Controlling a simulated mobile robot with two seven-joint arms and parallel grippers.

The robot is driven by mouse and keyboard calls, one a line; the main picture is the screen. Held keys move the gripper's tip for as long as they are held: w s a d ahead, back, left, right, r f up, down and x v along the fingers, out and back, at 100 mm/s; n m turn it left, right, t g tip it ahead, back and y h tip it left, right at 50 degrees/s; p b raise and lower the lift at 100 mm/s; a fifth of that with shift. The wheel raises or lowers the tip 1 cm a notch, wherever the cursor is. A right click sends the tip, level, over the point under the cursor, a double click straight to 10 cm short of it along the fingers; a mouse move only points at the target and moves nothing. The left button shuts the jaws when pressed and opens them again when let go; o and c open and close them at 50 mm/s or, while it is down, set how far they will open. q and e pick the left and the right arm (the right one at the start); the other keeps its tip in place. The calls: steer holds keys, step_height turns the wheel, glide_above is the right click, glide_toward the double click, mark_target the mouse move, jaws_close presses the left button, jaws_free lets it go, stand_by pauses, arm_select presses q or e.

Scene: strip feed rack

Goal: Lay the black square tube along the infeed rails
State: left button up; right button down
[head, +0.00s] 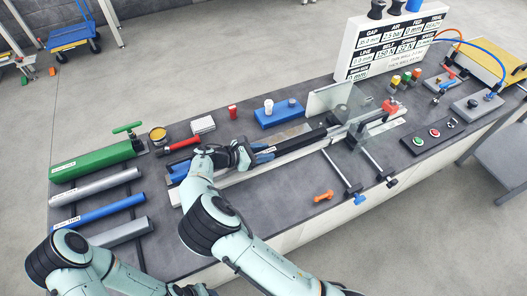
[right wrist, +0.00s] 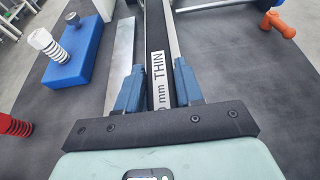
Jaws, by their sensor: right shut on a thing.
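The black square tube (head: 300,142) lies lengthwise along the infeed rails (head: 290,158), pointing toward the clear guard of the machine. In the right wrist view the tube (right wrist: 156,40) has a white label reading "mm THIN" and runs straight away from the gripper, with a pale rail strip close along its right side. My right gripper (right wrist: 158,92) has its blue fingers on both sides of the tube and is shut on it; it also shows in the head view (head: 263,154). Whether the tube rests fully on the rails cannot be told. My left gripper is out of view.
A blue block (head: 278,113) with pegs stands behind the rails. An orange tool (head: 323,196) lies in front. A clear guard (head: 325,99) stands ahead.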

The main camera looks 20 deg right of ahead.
steer(key=c, duration=0.6)
jaws_free()
steer(key=shift+c, duration=0.2)
steer(key=shift+a, duration=0.1)
steer(key=v, duration=0.7)
steer(key=shift+a+r, duration=0.1)
steer(key=shift+s, duration=0.1)
